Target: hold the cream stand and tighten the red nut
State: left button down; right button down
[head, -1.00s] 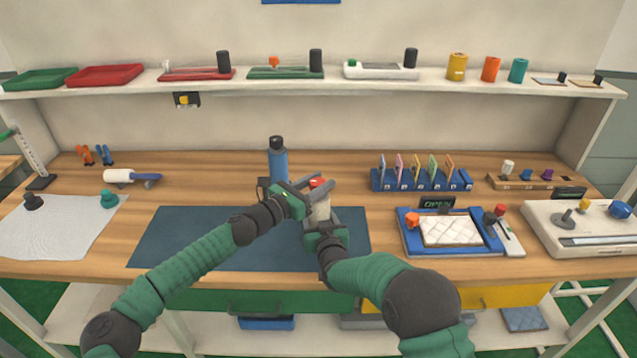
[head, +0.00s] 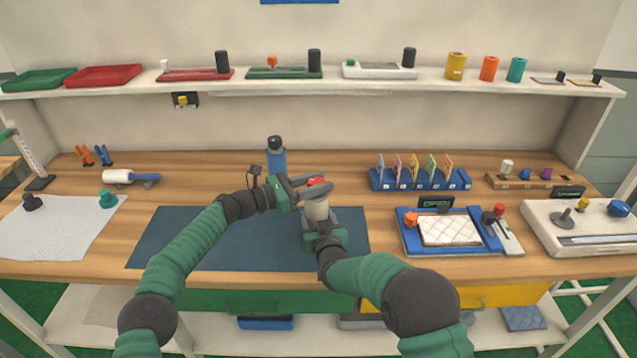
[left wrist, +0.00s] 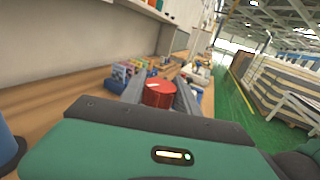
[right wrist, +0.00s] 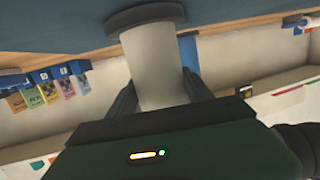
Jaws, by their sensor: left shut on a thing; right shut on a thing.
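The cream stand (head: 316,209) stands on the dark blue mat (head: 190,240) near the middle of the bench. My right gripper (head: 320,228) is shut on the stand from the front; the right wrist view shows the cream post (right wrist: 158,75) between its fingers, with a dark round base. The red nut (head: 316,182) sits on top of the stand. My left gripper (head: 305,188) reaches in from the left and is shut on the nut; the left wrist view shows the red nut (left wrist: 158,93) between its two fingers.
To the right are a card rack (head: 420,183) and a blue tray (head: 410,245) with a quilted pad. A white roller (head: 117,177) lies at left. The left part of the mat is clear.

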pick_arm(q)
jog(key=shift+w+a+f, duration=0.15)
jog(key=shift+a+f, duration=0.05)
jog(key=shift+a, duration=0.05)
jog(key=c, duration=1)
grip_release()
jog(key=shift+o, duration=0.5)
jog(key=shift+r, duration=0.1)
jog(key=v, duration=1.2)
